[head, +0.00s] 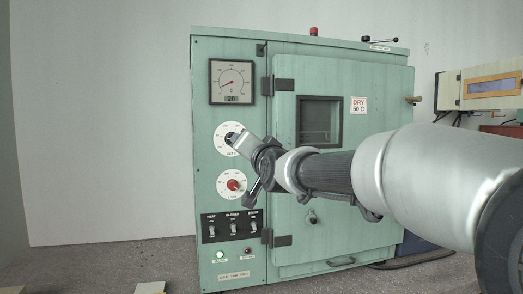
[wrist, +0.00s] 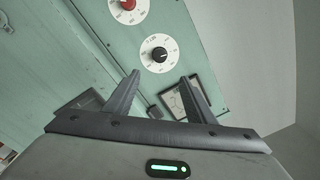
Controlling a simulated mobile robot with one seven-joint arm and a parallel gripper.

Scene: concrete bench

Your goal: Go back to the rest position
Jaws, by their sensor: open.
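My gripper (head: 240,146) is in front of the upper dial (head: 225,149) of a green drying cabinet (head: 340,85) in the head view. In the wrist view its two fingers stand apart and empty (wrist: 160,76). The dial's black knob (wrist: 160,54) shows just beyond the fingertips, with a visible gap in that view. My arm reaches in from the right across the cabinet door and hides part of it. The lower dial with a red knob (head: 232,185) is below my gripper.
A square gauge (head: 231,82) is above the dials. A switch panel (head: 232,226) and a lit green lamp (head: 220,254) are below. A beige box (head: 490,88) is at right. Open space lies left of the cabinet.

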